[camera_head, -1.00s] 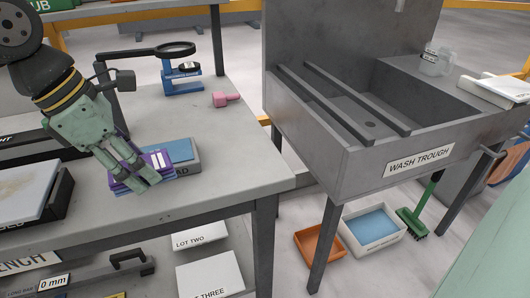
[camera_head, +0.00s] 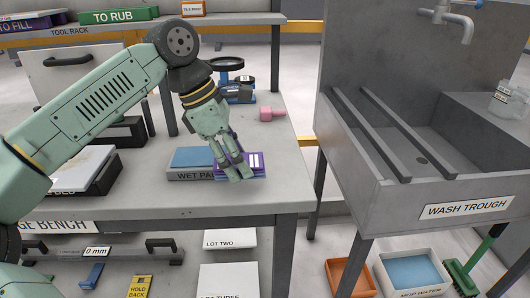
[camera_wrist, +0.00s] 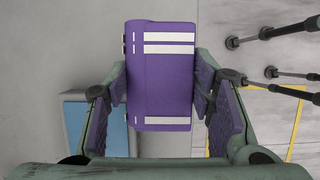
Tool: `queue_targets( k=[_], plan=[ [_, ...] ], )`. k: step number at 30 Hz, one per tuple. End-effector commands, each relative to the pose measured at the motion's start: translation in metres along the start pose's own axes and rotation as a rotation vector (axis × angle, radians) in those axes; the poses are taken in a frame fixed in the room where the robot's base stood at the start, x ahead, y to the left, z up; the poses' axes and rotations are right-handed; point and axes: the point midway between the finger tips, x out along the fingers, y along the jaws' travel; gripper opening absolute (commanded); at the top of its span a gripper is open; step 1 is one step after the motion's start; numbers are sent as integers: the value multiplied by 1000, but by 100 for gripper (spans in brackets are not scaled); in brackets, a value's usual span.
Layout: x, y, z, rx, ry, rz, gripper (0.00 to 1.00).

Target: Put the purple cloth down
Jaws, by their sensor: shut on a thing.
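The purple cloth (camera_head: 254,161) is folded, with white stripes. My gripper (camera_head: 239,168) is shut on it above the front edge of the bench. In the wrist view the cloth (camera_wrist: 160,80) sits between the two fingers of my gripper (camera_wrist: 160,92). In the head view the cloth is just right of a grey pad box with a blue top (camera_head: 193,158), labelled "WET PA…", and overlaps its right end. Whether the cloth touches the bench cannot be told.
The bench top (camera_head: 280,190) is bare right of the cloth. A pink piece (camera_head: 270,114) and a magnifier stand (camera_head: 237,90) are behind it. A stone slab (camera_head: 84,168) lies at left. The wash trough (camera_head: 400,190) stands at right, beyond a gap.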

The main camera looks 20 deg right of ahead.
Motion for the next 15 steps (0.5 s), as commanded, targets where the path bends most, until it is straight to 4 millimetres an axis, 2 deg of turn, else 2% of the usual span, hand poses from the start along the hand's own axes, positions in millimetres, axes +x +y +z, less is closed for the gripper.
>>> queue_targets(
  k=[1,6,10,15],
  plan=[
    [2,11,10,3,1,0,23],
    [16,44,32,2,0,-1,23],
    [23,58,41,0,-1,0,23],
    [27,67,45,0,0,1,23]
  ],
)
